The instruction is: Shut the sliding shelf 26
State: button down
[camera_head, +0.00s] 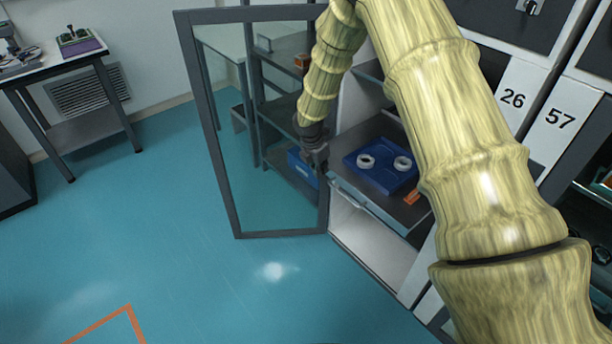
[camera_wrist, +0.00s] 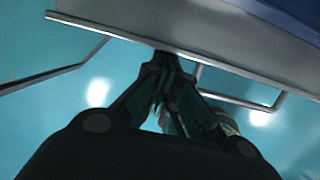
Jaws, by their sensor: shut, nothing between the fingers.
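The sliding shelf (camera_head: 407,213) stands pulled out of the cabinet labelled 26 (camera_head: 512,98). On it lie a blue tray (camera_head: 375,178) with two white rings and a small orange piece (camera_head: 411,198). A bar handle (camera_head: 347,196) runs along its front. My gripper (camera_head: 320,168) is at the far end of the shelf's front edge, its fingers shut and empty. In the wrist view the shut fingertips (camera_wrist: 163,68) are at the grey shelf front (camera_wrist: 190,38), beside the handle (camera_wrist: 245,101). I cannot tell whether they touch it. My arm hides part of the shelf's right side.
A glass door (camera_head: 210,125) with a dark frame stands open left of the shelf. A blue bin (camera_head: 301,166) is behind it. Cabinet 57 (camera_head: 560,115) is at right. Open blue floor (camera_head: 150,220) lies to the left.

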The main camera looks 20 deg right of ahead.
aim_at(360, 146)
jog(key=w+d, duration=0.2)
jog(key=d, duration=0.5)
jog(key=w+d, duration=0.3)
jog(key=d, duration=0.4)
jog(key=w+d, duration=0.2)
jog(key=d, duration=0.4)
jog(key=shift+w+d+f, duration=0.1)
jog(key=shift+w+d, duration=0.15)
jog(key=shift+d, duration=0.15)
jog(key=shift+w+d, duration=0.2)
jog(key=shift+d, duration=0.3)
jog(key=shift+w+d, duration=0.1)
jog(key=shift+d, duration=0.05)
jog(key=shift+d+r, duration=0.15)
jog(key=shift+r, duration=0.05)
jog(key=a, duration=0.1)
jog(key=s+a, duration=0.1)
jog(key=a, duration=0.1)
jog(key=a+p, duration=0.1)
jog(key=shift+s+a, duration=0.2)
jog(key=shift+s, duration=0.05)
jog(key=b+v, duration=0.2)
jog(key=v, duration=0.7)
jog(key=shift+r+b, duration=0.35)
